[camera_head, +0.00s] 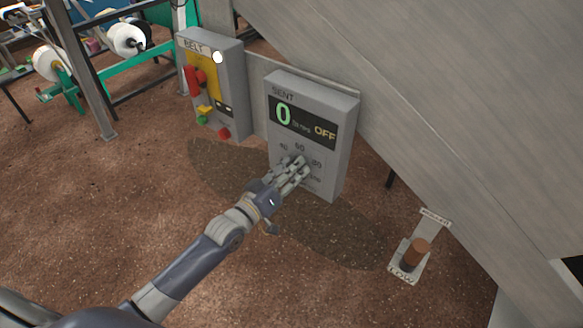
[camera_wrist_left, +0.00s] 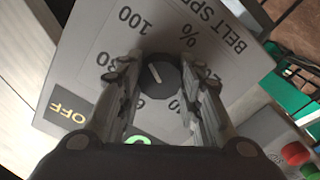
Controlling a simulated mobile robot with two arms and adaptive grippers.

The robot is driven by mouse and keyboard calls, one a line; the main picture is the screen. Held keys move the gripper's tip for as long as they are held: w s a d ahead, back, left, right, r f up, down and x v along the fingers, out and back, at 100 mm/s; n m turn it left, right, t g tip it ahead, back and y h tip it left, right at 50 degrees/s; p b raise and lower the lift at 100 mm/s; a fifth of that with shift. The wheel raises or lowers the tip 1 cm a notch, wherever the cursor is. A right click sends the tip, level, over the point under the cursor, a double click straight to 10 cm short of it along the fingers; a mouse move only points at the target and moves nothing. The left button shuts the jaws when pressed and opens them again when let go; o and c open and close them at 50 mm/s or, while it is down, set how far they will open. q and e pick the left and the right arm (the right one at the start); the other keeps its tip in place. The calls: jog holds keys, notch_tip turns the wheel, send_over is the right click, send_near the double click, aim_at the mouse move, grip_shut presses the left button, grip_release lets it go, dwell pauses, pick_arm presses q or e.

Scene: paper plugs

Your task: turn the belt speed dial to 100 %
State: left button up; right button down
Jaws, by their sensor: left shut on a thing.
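The belt speed dial (camera_wrist_left: 160,78) is a round dark knob with a short white line on its face, on a grey panel (camera_head: 344,130). My left gripper (camera_head: 298,165) is shut on it, one finger on each side, as the left wrist view shows. There the panel is upside down, with "100" (camera_wrist_left: 133,20) and "%" clear of the fingers and other scale numbers partly covered. I cannot tell which number the line points at. In the head view the fingers hide the dial. The display (camera_head: 300,119) reads 0 and OFF. My right gripper is not in view.
A grey belt control box (camera_head: 213,85) with red, yellow and green controls stands left of the panel. A large grey slanted wall rises at the right. A lever (camera_head: 416,253) on a plate marked LOW sits at lower right.

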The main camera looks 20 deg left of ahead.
pick_arm(q)
jog(key=shift+f+m, duration=0.1)
jog(key=shift+m, duration=0.3)
jog(key=o, duration=1.1)
jog(key=shift+c, duration=0.2)
jog(key=v, duration=1.2)
